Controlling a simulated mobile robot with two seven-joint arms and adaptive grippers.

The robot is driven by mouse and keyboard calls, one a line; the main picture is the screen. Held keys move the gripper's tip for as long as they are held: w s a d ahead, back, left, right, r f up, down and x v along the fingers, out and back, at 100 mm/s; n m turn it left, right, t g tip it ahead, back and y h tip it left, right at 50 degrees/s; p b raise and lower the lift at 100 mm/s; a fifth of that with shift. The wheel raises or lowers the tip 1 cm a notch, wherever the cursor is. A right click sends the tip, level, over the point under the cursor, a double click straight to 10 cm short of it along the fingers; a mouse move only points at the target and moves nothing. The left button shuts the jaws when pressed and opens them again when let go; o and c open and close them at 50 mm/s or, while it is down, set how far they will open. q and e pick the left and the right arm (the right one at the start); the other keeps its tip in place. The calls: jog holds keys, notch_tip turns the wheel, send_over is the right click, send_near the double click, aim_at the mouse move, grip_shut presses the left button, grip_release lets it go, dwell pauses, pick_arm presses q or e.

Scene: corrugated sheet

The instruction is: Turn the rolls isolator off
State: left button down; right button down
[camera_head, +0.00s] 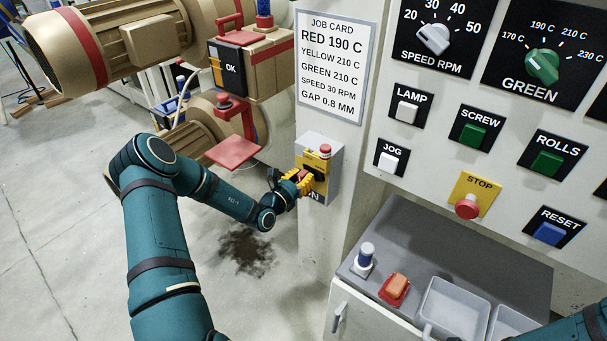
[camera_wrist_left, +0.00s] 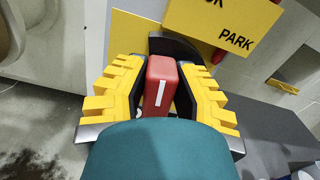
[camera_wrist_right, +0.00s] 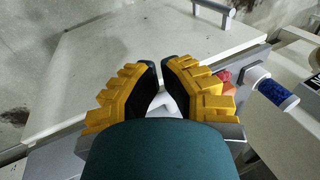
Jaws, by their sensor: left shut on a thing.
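The rolls isolator (camera_head: 331,180) is a grey box on the pale cabinet's left post, with a yellow plate, a black round part and a red button on top. Its lower lettering is partly hidden; only an "N" is clear. My left gripper (camera_head: 305,181) is at the front of the box. In the left wrist view its yellow fingers are shut on the red handle (camera_wrist_left: 161,84), which has a white line. My right gripper (camera_wrist_right: 163,72) shows only in its wrist view, its fingers slightly apart with nothing between them.
The control panel has a red STOP button (camera_head: 467,206) and a green ROLLS button (camera_head: 547,163). Below, a grey-topped cabinet (camera_head: 482,249) bears a blue-capped bottle (camera_head: 366,256), an orange block (camera_head: 398,286) and grey trays (camera_head: 455,306). A red-armed gold machine (camera_head: 235,150) stands left of the isolator.

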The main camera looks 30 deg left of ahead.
pick_arm(q)
jog(key=n+p, duration=0.2)
jog(key=shift+a+n, duration=0.3)
jog(key=shift+n, duration=0.1)
jog(key=n+p, duration=0.2)
jog(key=n, duration=0.2)
jog(key=shift+w+a+f+p, duration=0.1)
jog(key=shift+a+f+p, duration=0.2)
jog(key=shift+a+p, duration=0.1)
jog(key=n, duration=0.1)
jog(key=n+p, duration=0.1)
jog(key=n, duration=0.1)
jog(key=f+n, duration=0.1)
jog(key=n, duration=0.1)
jog(key=shift+a, duration=0.3)
jog(key=shift+f+n+p, duration=0.2)
jog(key=shift+n, duration=0.75)
jog(key=shift+f+n+p, duration=0.15)
jog(key=shift+n, duration=0.8)
jog(key=c, duration=0.7)
grip_release()
jog(key=shift+w+f, duration=0.1)
jog(key=shift+c, duration=0.2)
